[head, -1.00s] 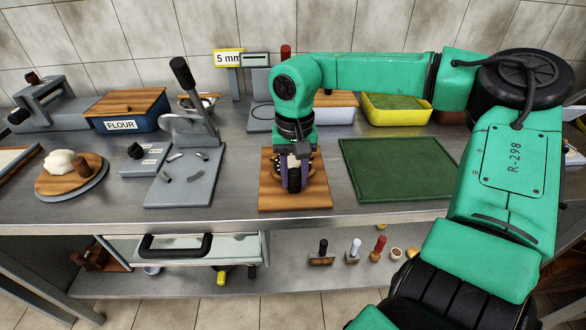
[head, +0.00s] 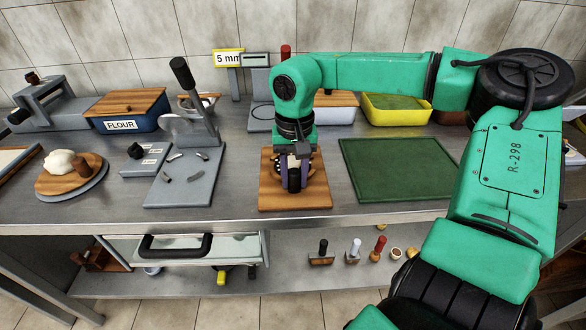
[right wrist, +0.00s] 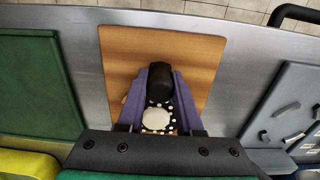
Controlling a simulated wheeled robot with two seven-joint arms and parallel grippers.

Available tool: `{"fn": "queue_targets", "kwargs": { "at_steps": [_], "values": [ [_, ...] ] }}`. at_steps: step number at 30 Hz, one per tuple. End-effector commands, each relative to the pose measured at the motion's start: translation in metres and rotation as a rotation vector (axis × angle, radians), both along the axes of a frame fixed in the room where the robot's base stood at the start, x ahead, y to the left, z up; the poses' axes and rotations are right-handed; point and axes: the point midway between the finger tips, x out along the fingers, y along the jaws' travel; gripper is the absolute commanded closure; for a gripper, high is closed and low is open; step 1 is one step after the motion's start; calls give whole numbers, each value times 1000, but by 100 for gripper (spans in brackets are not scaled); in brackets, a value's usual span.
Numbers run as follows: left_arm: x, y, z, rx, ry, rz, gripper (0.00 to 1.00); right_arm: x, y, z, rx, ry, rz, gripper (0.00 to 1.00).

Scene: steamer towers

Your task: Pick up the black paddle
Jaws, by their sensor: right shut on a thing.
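My right gripper (right wrist: 160,90) points down over the wooden board (right wrist: 120,45) on the counter. Its purple fingers are shut on a black paddle (right wrist: 157,80), one on each side of its rounded dark grip. Behind the grip, between the fingers, a black surface with white dots shows, with a pale round disc (right wrist: 157,119) over it. In the head view the black grip (head: 294,181) shows between the fingertips, low over the board; I cannot tell whether the paddle touches it. My left gripper is not in view.
A green mat (head: 395,170) lies right of the board. A grey press plate with a lever (head: 185,175) and small grey pieces stands left. Farther left is a round wooden board with dough (head: 60,161). Stamps (head: 355,248) stand on the lower shelf.

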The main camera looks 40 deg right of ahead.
Motion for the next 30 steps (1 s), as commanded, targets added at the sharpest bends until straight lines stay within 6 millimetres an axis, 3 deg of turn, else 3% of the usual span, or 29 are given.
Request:
{"fn": "queue_targets", "kwargs": {
  "at_steps": [23,30],
  "values": [
    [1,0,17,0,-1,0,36,0,0,21,0,0,0,100],
    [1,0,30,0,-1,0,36,0,0,38,-1,-1,0,100]
  ]
}}
